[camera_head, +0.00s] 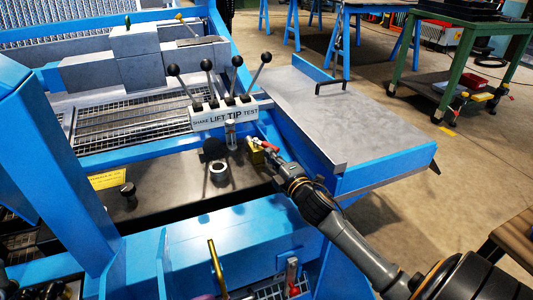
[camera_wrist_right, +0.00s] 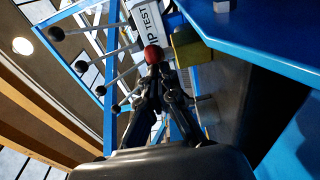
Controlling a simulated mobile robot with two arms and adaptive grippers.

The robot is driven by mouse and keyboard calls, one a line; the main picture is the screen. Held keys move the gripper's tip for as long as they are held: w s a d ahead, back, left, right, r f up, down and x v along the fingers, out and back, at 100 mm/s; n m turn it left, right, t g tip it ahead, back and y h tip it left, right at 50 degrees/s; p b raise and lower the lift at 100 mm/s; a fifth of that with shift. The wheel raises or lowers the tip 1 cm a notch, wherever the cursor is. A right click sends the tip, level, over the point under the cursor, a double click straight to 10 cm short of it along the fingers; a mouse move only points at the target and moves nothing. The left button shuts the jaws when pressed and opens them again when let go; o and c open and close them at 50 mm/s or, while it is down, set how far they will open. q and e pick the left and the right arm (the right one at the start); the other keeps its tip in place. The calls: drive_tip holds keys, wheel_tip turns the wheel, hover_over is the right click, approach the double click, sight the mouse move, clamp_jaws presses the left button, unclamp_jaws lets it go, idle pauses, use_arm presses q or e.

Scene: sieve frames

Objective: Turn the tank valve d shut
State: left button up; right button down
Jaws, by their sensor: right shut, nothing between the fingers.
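No label marks a tank valve d, so I cannot tell which fitting it is. A small red handle (camera_head: 269,147) stands beside a yellow block (camera_head: 255,151) on the dark tank top, right of the lever panel. My right gripper (camera_head: 280,162) is at this red handle, shut and empty. In the right wrist view a red knob (camera_wrist_right: 153,54) shows just past the fingertips (camera_wrist_right: 161,78); whether they touch it I cannot tell. The yellow block (camera_wrist_right: 190,47) is right of it. Another red-handled fitting (camera_head: 292,274) is at the front blue frame. My left gripper is out of view.
A white panel (camera_head: 224,116) reading SHAKE, LIFT, TIP, TEST carries several black-knobbed levers close behind the gripper. A grey-topped blue table (camera_head: 335,115) lies to the right. A brass lever (camera_head: 216,265) rises in front. A round port (camera_head: 219,171) sits on the dark top.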

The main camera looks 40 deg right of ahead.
drive_tip(key=shift+d+p, duration=0.35)
drive_tip(key=shift+d, duration=0.25)
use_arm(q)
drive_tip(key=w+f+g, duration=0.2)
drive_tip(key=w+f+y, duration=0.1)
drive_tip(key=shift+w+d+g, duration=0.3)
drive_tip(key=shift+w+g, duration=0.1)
use_arm(e)
drive_tip(key=shift+s, duration=0.1)
